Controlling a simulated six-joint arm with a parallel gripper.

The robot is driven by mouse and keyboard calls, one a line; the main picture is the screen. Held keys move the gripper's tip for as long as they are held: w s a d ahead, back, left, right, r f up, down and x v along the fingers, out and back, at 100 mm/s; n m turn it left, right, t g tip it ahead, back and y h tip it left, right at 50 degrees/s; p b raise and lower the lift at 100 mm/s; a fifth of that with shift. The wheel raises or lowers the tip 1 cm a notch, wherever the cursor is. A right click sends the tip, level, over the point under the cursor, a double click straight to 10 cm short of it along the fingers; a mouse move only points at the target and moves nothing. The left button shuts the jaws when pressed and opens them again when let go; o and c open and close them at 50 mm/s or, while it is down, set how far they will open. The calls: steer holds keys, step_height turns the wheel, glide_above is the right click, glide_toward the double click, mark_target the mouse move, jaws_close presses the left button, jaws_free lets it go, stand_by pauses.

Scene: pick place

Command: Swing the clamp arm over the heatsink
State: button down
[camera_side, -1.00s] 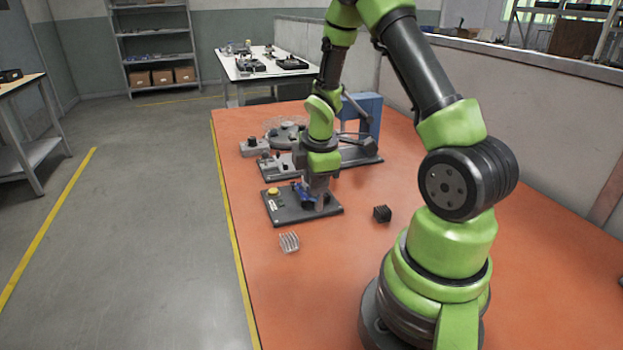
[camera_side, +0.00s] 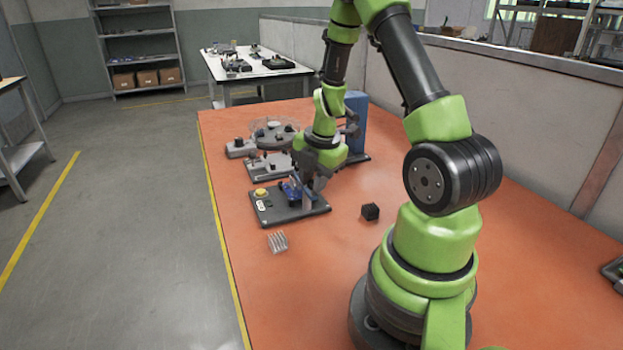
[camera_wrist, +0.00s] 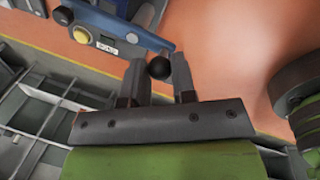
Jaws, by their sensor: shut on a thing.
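The clamp fixture is a dark plate (camera_side: 312,209) with a yellow button (camera_side: 260,192) and a blue clamp part (camera_side: 291,189). In the wrist view, the blue clamp arm (camera_wrist: 112,22) ends near a black ball knob (camera_wrist: 159,68). My gripper (camera_wrist: 160,75) is shut on that knob, one finger on each side. In the side view my gripper (camera_side: 313,186) is tilted over the plate's right part and hides some of the fixture. A silver finned heatsink (camera_side: 277,242) lies on the table in front of the plate. Whether anything sits under the clamp is hidden.
A black block (camera_side: 370,212) stands on the orange table right of the plate. Behind the plate are grey fixtures (camera_side: 268,166), a round clear-rimmed device (camera_side: 274,134) and a blue upright box (camera_side: 356,118). The table's front middle is clear.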

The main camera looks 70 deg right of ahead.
steer(key=shift+s+d+n, duration=0.1)
steer(key=shift+n, duration=0.2)
steer(key=c, duration=0.9)
jaws_free()
steer(key=shift+c, duration=0.2)
steer(key=shift+r, duration=0.1)
step_height(320, 180, up, 10)
steer(key=s, duration=0.2)
steer(key=shift+a+f, duration=0.2)
steer(key=shift+w, duration=0.1)
steer(key=s+a+r+m+t+y, duration=0.1)
steer(key=s+a+r+m+t, duration=0.1)
steer(key=a+r+m, duration=0.4)
steer(key=s+a+r+m+t+y, duration=0.1)
steer(key=s+a+r+m+t, duration=0.2)
steer(key=a+m, duration=1.1)
step_height(320, 180, up, 3)
steer(key=shift+s+a+r, duration=0.2)
steer(key=shift+s+a, duration=0.05)
steer(key=shift+s, duration=0.5)
